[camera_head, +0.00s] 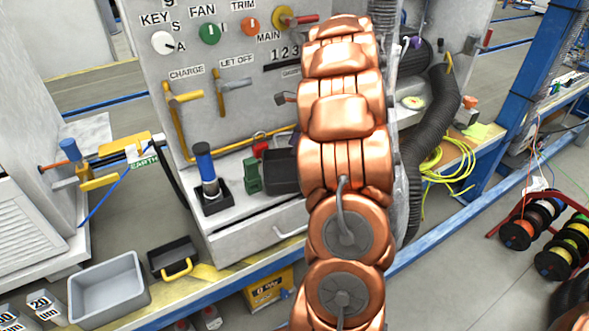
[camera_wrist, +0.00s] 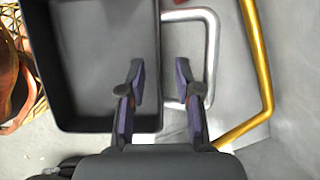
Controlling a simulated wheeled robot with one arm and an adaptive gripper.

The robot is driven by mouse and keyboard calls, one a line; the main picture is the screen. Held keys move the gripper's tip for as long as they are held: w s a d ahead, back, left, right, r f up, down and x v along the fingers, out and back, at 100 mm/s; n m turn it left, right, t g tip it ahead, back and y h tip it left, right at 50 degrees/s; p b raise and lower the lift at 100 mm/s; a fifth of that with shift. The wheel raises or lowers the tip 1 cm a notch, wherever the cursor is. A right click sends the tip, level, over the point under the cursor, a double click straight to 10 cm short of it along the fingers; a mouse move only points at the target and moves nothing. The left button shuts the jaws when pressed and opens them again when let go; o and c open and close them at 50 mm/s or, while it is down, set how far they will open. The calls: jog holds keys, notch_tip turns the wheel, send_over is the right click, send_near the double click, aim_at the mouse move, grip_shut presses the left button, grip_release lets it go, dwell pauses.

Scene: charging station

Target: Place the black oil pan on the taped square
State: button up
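In the wrist view a black pan (camera_wrist: 95,62) with a raised rim lies at the upper left, with a silver loop handle (camera_wrist: 212,50) on its right side. My gripper (camera_wrist: 160,80) is open and empty, one finger over the pan's inside and the other over the handle area, with the pan's right wall between them. I cannot tell whether the fingers touch it. In the head view a black pan (camera_head: 283,172) shows on the panel's ledge, partly behind my arm; my gripper is hidden there. I cannot make out a taped square.
A small black tray with a yellow handle (camera_head: 174,258) and a grey bin (camera_head: 108,287) stand at the lower left. A yellow pipe (camera_wrist: 258,60) runs close to the right of the pan's handle.

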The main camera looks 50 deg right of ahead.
aim_at(294, 160)
jog(key=shift+x, duration=1.45)
grip_shut()
